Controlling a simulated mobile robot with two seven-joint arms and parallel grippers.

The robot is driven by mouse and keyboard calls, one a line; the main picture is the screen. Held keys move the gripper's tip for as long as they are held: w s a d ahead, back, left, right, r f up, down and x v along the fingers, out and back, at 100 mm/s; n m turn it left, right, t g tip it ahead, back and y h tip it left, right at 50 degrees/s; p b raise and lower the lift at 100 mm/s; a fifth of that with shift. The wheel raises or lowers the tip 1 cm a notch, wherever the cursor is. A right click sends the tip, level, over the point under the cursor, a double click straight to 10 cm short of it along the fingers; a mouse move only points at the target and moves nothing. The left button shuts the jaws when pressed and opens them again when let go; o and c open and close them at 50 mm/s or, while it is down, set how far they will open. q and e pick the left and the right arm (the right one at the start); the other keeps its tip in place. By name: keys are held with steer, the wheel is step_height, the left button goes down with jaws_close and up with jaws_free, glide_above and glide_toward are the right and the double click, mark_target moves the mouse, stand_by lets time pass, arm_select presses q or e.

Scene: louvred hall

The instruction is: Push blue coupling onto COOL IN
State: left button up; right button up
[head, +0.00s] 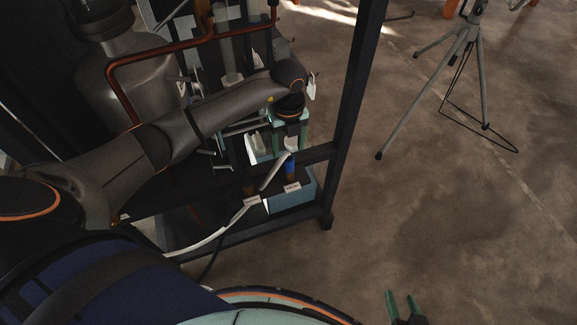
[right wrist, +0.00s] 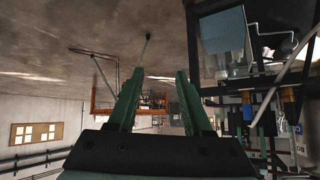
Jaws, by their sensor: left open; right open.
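My left gripper (head: 289,133) is above the teal box on the lower shelf of the dark rack, with green fingers apart. A pale hose (head: 272,174) rises to a white end piece between or just below these fingers. Directly below it is a small blue part (head: 290,160), probably the blue coupling, above a brown upright stub (head: 290,173). I cannot tell whether they are joined. A label (head: 292,187) in front is too small to read. My right gripper (head: 403,305) is open and empty, low over the floor; its fingers also show in the right wrist view (right wrist: 158,100).
A second brown stub with a label (head: 251,200) stands left of the teal box (head: 305,195). A dark rack post (head: 352,95) stands just right of the left gripper. A grey tank (head: 135,75) and copper pipe (head: 112,80) are behind my left arm. A tripod (head: 430,95) stands on open floor.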

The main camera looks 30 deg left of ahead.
mark_target(289, 157)
arm_select(q)
step_height(289, 157, down, 6)
steer(key=b, duration=0.4)
steer(key=shift+f, duration=0.1)
steer(key=shift+f+b, duration=0.35)
steer(key=shift+f, duration=0.35)
arm_select(e)
steer(key=f, duration=0.1)
steer(key=a+f, duration=0.1)
steer(key=shift+w+a+f, duration=0.3)
steer(key=shift+w+f, duration=0.1)
arm_select(q)
jaws_close()
arm_select(e)
steer(key=shift+w, duration=0.15)
stand_by(0.4)
